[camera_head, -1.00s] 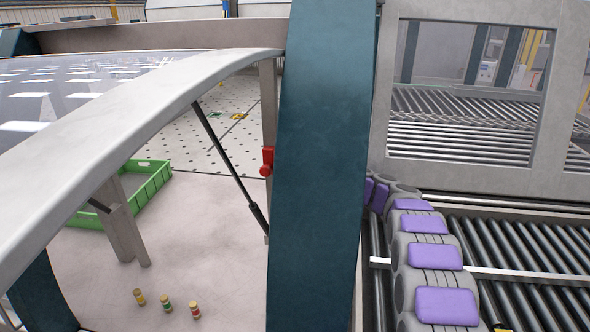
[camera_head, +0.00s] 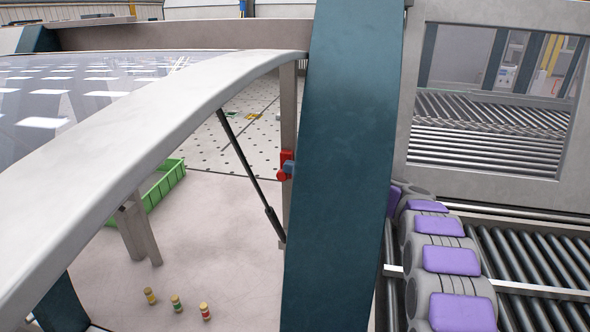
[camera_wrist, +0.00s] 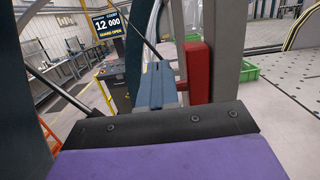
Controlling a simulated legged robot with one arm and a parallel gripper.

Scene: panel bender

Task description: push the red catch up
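The red catch (camera_head: 285,160) is mounted on an upright post beside the dark teal column in the head view. It also shows in the wrist view (camera_wrist: 198,72), just right of my gripper (camera_wrist: 157,75). My gripper's blue-grey fingers lie side by side with only a thin seam between them, and nothing shows between them. In the head view the gripper's tip (camera_head: 290,167) pokes out from behind the column, right at the catch. It overlaps the catch there; I cannot tell whether it touches. The rest of the gripper is hidden by the column.
The teal column (camera_head: 340,160) stands between my arm and the catch. A pale curved guard frame (camera_head: 150,140) and a black strut (camera_head: 245,165) are to the left. A green crate (camera_head: 165,185) and three small coloured cylinders stand lower left. A sign (camera_wrist: 108,25) reads "GUARD OPEN".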

